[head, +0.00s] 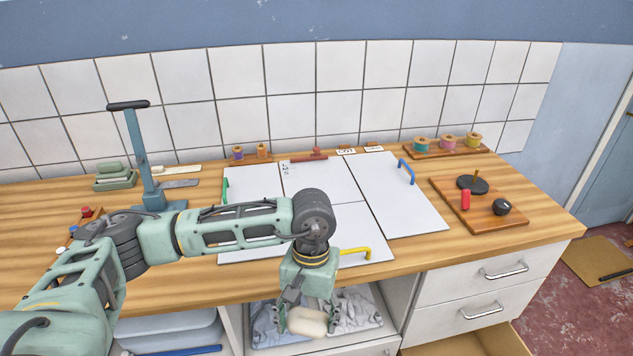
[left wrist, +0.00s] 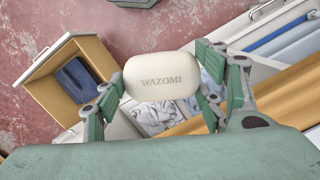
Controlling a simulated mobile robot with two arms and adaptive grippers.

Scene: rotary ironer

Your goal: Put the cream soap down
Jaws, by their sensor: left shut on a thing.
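My left gripper (head: 306,318) is shut on the cream soap (head: 308,321), a rounded bar. It holds the soap in front of the counter's front edge, above the open compartment with grey cloth. In the left wrist view the soap (left wrist: 160,80) sits between the two fingers of the gripper (left wrist: 162,92), with the lettering WAZOMI facing the camera. My right gripper is in neither view.
The wooden counter (head: 60,265) carries white panels (head: 405,205) with coloured handles. A wooden board (head: 490,212) with knobs lies at the right. A drawer (head: 480,340) stands open below.

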